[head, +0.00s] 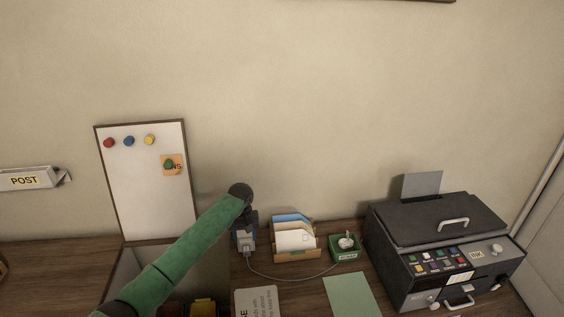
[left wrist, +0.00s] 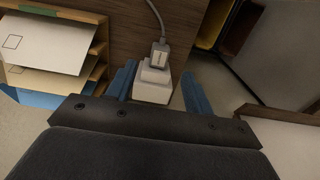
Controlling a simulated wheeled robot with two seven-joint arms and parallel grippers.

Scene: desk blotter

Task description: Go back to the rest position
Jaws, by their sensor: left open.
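My left arm, green with a black wrist, reaches in from the lower left in the head view. My left gripper (head: 244,238) is over the desk between the whiteboard and the letter holder. In the left wrist view its two blue fingers (left wrist: 157,90) stand apart on either side of a pale block with a plug (left wrist: 159,55) in its top. A grey cord runs from the plug. I cannot tell whether the fingers touch the block. My right gripper is not in view.
A letter holder (head: 296,255) with envelopes stands right of the gripper, then a small green box (head: 345,254) and a black printer (head: 440,226). A whiteboard (head: 138,205) with magnets leans at left. A green sheet (head: 351,296) lies in front. The wall above is clear.

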